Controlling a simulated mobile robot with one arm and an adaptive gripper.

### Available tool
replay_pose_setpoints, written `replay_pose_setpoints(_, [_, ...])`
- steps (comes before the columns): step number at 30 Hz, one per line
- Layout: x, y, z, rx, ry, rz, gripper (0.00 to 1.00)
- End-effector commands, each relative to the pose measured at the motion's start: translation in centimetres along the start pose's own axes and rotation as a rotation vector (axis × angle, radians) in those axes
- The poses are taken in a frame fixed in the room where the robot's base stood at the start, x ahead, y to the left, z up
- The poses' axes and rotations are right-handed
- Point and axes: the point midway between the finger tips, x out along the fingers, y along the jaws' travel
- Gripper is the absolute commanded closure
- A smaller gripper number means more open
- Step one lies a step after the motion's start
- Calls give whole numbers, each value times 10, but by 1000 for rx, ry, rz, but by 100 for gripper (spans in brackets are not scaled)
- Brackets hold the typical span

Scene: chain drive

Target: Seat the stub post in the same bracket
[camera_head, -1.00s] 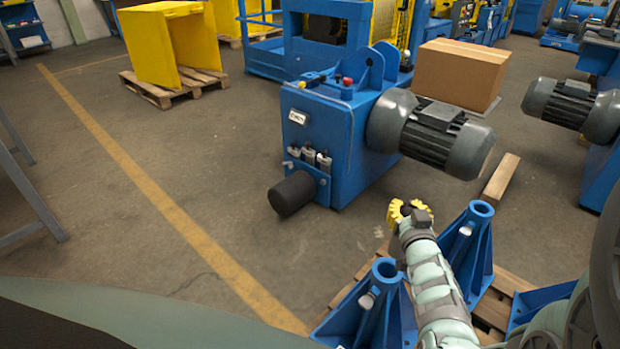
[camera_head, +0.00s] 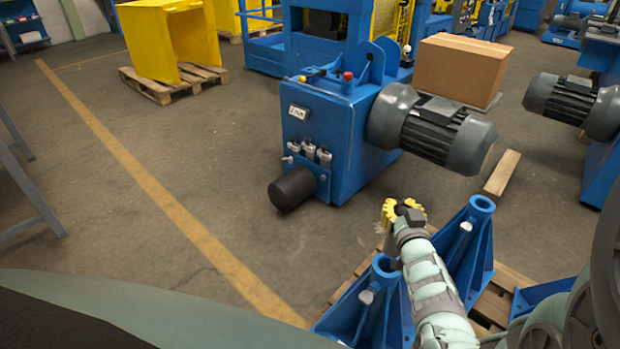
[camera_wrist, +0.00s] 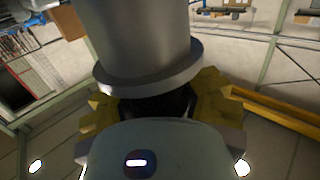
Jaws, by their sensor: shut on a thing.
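The stub post (camera_wrist: 145,40) is a thick grey cylinder with a flange, large in the wrist view. My gripper (camera_wrist: 163,104) has yellow toothed jaws on both sides of it, just below the flange, and is shut on it. The near bracket (camera_head: 372,310) and the far bracket (camera_head: 480,240) each have a round socket on top. The post's lower end is hidden, and the post appears apart from both sockets.
The brackets stand on a wooden pallet (camera_head: 495,310). A blue gearbox housing (camera_head: 325,140) with a grey motor (camera_head: 430,128) and a black shaft end (camera_head: 292,188) stands behind. A loose wooden block (camera_head: 502,172) lies to the right.

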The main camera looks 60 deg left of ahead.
Motion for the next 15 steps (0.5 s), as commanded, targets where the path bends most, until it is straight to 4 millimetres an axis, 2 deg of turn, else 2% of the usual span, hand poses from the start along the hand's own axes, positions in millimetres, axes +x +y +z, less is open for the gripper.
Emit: replay_pose_setpoints(15, [4, 2, 37, 1, 14, -1, 100])
